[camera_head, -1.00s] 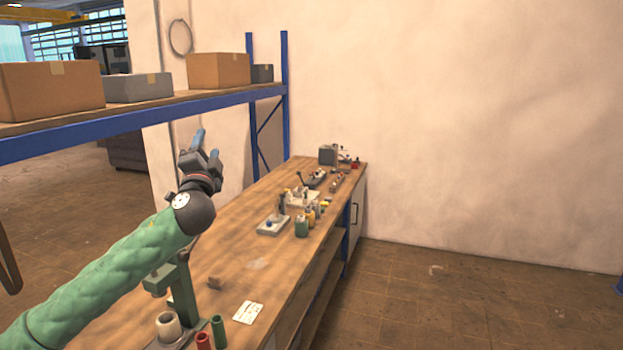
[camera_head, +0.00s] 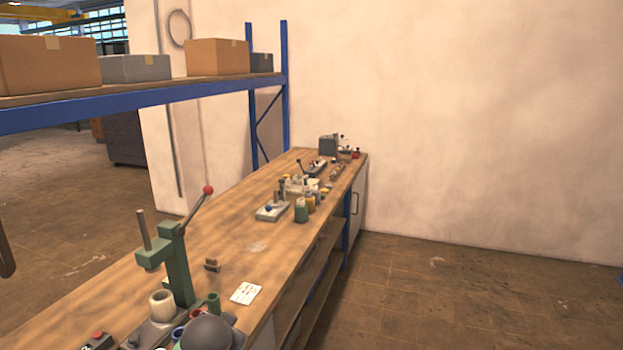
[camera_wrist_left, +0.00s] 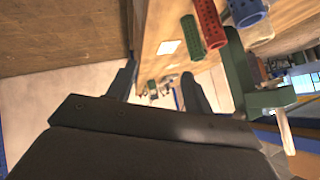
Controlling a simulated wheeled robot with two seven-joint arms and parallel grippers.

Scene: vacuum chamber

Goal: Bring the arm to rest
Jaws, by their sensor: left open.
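My left gripper (camera_wrist_left: 158,70) shows in the left wrist view, with two dark fingers spread apart and nothing between them. The bench top and its tools appear beyond and above the fingers there, in a tilted picture. In the head view the left gripper and the green arm sleeve are out of sight. A dark grey rounded part at the bottom edge, in front of the bench, looks like my own arm. My right gripper is in neither view.
A wooden bench (camera_head: 215,240) runs to the back wall. A blue-framed shelf (camera_head: 130,107) with boxes hangs over the left. Floor at right is free.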

